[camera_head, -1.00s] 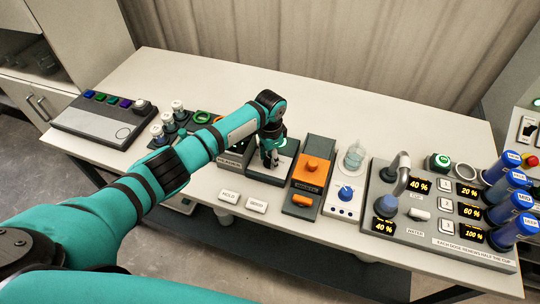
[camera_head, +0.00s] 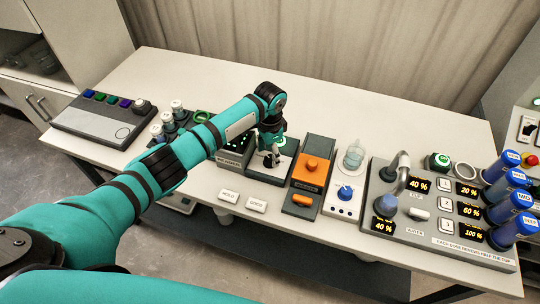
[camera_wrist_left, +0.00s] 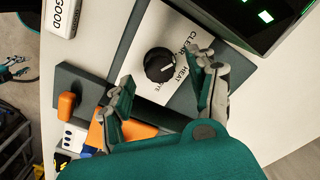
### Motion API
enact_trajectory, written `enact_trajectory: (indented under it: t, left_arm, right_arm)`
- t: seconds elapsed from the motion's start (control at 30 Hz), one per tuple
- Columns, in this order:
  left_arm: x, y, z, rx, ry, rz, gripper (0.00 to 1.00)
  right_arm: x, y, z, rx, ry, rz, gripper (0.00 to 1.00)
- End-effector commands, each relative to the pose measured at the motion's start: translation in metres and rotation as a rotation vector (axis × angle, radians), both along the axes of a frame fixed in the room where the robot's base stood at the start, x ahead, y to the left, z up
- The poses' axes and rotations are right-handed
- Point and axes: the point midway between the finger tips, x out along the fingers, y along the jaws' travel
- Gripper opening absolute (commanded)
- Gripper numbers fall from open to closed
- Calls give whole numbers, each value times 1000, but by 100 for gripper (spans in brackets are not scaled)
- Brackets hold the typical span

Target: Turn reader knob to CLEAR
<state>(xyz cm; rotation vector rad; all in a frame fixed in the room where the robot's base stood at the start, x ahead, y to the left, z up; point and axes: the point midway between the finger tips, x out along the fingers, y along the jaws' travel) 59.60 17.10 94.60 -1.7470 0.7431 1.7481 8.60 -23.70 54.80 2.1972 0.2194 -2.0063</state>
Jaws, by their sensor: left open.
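The reader knob (camera_wrist_left: 159,65) is a round black dial with a white pointer line. It sits on a pale plate (camera_wrist_left: 150,38) printed with CLEAR, HEAT and a third label partly hidden by a finger. The pointer line is directed towards the HEAT side. My left gripper (camera_wrist_left: 163,86) is open and empty, with one finger on each side of the knob's near side. I see no finger touching the knob. In the head view my left gripper (camera_head: 271,150) hangs over the reader unit and partly hides it.
An orange block unit (camera_head: 312,172) stands just right of the reader, then a white box with a blue knob (camera_head: 345,192). A dark box with green readout (camera_wrist_left: 265,16) is close to one finger. HOLD (camera_head: 229,196) and GOOD (camera_head: 257,204) plates lie in front.

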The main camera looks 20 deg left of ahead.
Motion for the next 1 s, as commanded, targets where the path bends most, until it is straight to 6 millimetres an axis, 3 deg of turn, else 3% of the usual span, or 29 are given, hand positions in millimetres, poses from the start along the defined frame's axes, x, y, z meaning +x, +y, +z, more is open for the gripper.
enact_trajectory:
  t: [0.2, 0.43, 0.6, 1.0]
  left_arm:
    - [2, 0, 49, -1, -6, -1, 59]
    - [1, 0, 87, -2, -3, -1, 59]
    - [1, 0, 98, -1, -3, 0, 59]
    - [1, 0, 98, -1, -2, 0, 59]
  right_arm:
    - [0, 1, 0, 1, -1, -1, 40]
    - [0, 2, 0, 2, -1, -1, 40]
    - [0, 2, 0, 2, -1, -1, 40]
    - [0, 2, 0, 2, -1, -1, 40]
